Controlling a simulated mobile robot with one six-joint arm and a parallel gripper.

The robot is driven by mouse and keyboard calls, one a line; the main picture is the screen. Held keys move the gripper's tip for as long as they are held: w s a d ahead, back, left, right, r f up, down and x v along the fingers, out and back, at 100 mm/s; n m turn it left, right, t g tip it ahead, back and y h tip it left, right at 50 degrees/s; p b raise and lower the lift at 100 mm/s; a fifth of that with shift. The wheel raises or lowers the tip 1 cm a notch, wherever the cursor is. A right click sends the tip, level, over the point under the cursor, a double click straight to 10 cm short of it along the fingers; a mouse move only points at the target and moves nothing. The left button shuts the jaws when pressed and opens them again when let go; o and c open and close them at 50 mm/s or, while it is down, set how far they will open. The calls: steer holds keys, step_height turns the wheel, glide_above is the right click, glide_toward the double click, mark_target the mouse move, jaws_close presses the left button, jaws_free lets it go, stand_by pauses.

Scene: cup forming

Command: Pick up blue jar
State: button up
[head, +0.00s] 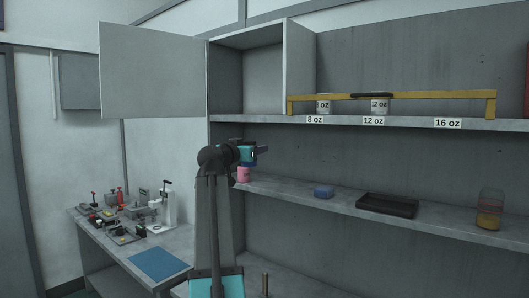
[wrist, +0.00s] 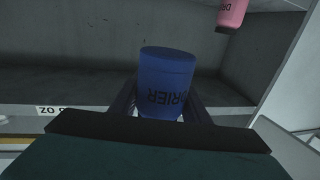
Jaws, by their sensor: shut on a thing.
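The blue jar (wrist: 166,75) is a dark blue cylinder with upside-down "DRIER" lettering in the wrist view. My gripper (wrist: 160,108) is shut on it, with one dark finger on each side. In the head view my gripper (head: 252,154) is in front of the shelving, above the lower shelf's left end. There the jar is small and dark beside the fingers, hard to make out. A pink jar (head: 243,174) with similar lettering stands on the lower shelf just below my gripper. It also shows at the upper right of the wrist view (wrist: 232,12).
The upper shelf has cups behind a yellow bar (head: 430,95). An open cabinet door (head: 152,70) hangs at left above a cluttered bench (head: 190,240).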

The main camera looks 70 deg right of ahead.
steer(key=shift+w+a, duration=0.25)
steer(key=shift+a, duration=0.75)
